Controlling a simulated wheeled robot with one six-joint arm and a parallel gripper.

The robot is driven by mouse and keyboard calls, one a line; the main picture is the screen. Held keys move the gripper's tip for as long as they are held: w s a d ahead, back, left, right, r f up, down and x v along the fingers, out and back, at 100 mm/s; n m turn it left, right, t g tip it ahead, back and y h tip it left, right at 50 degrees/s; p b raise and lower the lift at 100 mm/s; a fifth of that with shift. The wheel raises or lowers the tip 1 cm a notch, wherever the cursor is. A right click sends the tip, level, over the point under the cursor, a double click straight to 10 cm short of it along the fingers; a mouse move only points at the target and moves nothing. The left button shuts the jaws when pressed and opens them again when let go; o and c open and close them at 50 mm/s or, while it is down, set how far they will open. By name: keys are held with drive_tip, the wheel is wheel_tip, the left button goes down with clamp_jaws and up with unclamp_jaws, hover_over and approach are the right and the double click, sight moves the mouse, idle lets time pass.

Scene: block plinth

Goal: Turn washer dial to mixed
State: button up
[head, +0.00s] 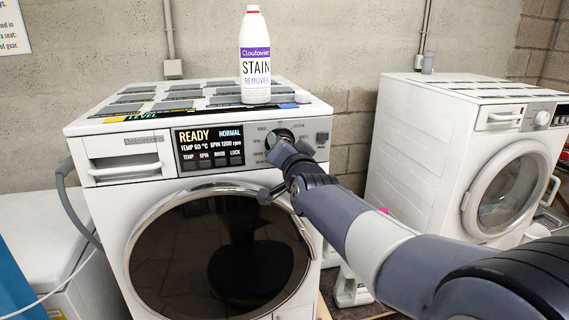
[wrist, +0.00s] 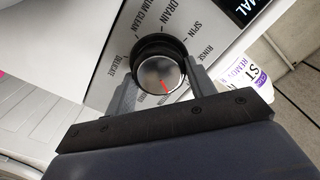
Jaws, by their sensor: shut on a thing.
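The washer dial (wrist: 156,70) is a round knob with a silver face, a black rim and a short red mark. In the wrist view the mark sits low on the face, slightly right of centre. The labels Delicate, Drain, Spin and Rinse show around it; one ending in "um clean" is partly cut off. My gripper (wrist: 160,84) is shut on the dial, one finger on each side. In the head view my gripper (head: 284,152) is at the dial and hides much of it. The washer display (head: 210,146) reads Ready and Normal. I cannot see a Mixed label.
A white stain remover bottle (head: 255,60) stands on top of the washer (head: 110,220), behind the panel. The round dark door (head: 215,255) is below my gripper. A second white washer (head: 425,140) stands to the right, with a gap between.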

drive_tip(key=shift+f+m+b, duration=0.15)
drive_tip(key=shift+m+b, duration=2.3)
drive_tip(key=shift+m, duration=2.45)
drive_tip(key=o, duration=1)
drive_tip(key=shift+d, duration=0.1)
drive_tip(key=shift+p+v, duration=0.35)
drive_tip(key=shift+v, duration=5.05)
